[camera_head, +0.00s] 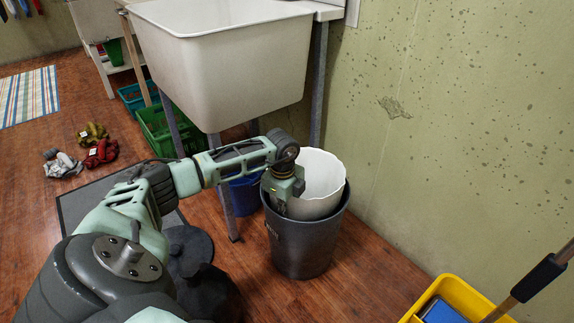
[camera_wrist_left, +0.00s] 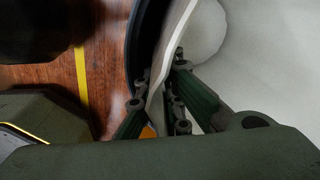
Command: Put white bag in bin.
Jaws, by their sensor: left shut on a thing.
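The white bag (camera_head: 322,180) stands open inside the dark grey bin (camera_head: 302,247) in the head view, its rim a little above the bin's rim. My left gripper (camera_head: 283,200) is at the bin's left rim, pointing down, shut on the bag's edge. In the left wrist view the fingers (camera_wrist_left: 170,103) pinch the bag's pale wall (camera_wrist_left: 240,60), with the bin's dark rim (camera_wrist_left: 138,45) right beside them. The bag's lower part is hidden inside the bin. My right gripper is not in view.
A white utility sink (camera_head: 220,75) on metal legs stands behind the bin. A blue bucket (camera_head: 244,195) is left of it. The wall is close on the right. A yellow mop bucket (camera_head: 455,297) is at lower right. Dark lumpy bags (camera_head: 205,290) lie beside my arm.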

